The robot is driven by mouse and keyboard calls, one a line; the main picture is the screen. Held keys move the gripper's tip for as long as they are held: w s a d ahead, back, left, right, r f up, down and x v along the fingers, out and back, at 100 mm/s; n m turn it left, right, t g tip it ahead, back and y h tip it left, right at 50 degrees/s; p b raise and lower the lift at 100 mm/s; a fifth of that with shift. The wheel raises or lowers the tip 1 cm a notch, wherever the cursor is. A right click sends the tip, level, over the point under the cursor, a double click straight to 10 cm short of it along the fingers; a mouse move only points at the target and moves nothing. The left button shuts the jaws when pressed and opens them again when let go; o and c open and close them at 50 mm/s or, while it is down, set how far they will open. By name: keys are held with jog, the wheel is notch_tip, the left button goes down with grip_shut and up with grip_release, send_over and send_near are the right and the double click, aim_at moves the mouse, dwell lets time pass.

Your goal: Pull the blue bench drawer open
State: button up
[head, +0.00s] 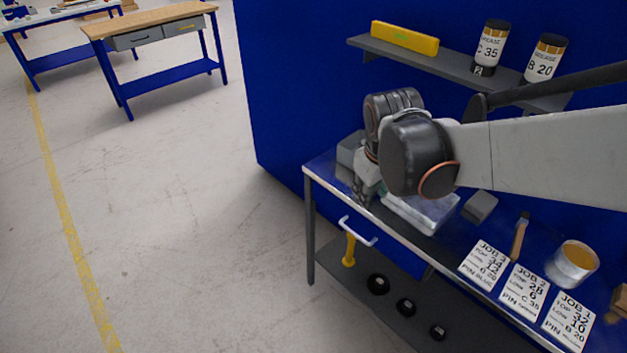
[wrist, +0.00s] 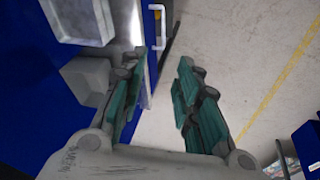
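The blue bench drawer (head: 398,258) sits under the front edge of the steel-topped bench, and its front looks flush with the bench. Its white bar handle (head: 358,232) stands out from the front; the handle also shows at the top of the wrist view (wrist: 158,28). My gripper (head: 364,190) hangs over the bench's front left part, above and left of the handle, partly hidden by my wrist. In the wrist view my gripper (wrist: 160,82) has its two green-padded fingers apart with nothing between them. The handle lies beyond the fingertips, not touched.
A grey block (wrist: 86,80) and a pale tray (head: 428,212) lie on the bench near my gripper. Job cards (head: 524,289), a brush (head: 520,238) and a tin (head: 572,264) are farther right. A shelf (head: 450,72) with grease tubes is above. The floor in front is clear.

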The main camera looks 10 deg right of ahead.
jog(key=w+a+f+n+g, duration=0.1)
jog(key=w+f, duration=0.3)
jog(key=f, duration=0.2)
jog(key=w+f+n+g, duration=0.1)
jog(key=w+f+n, duration=0.15)
jog(key=f, duration=0.35)
jog(key=b, duration=0.6)
send_near(355, 234)
jog(key=shift+m+h, duration=0.35)
jog(key=shift+h, duration=0.05)
jog(key=x, duration=0.7)
jog(key=shift+w+a+f, duration=0.15)
jog(key=shift+a+f, duration=0.1)
jog(key=shift+f, duration=0.15)
grip_shut()
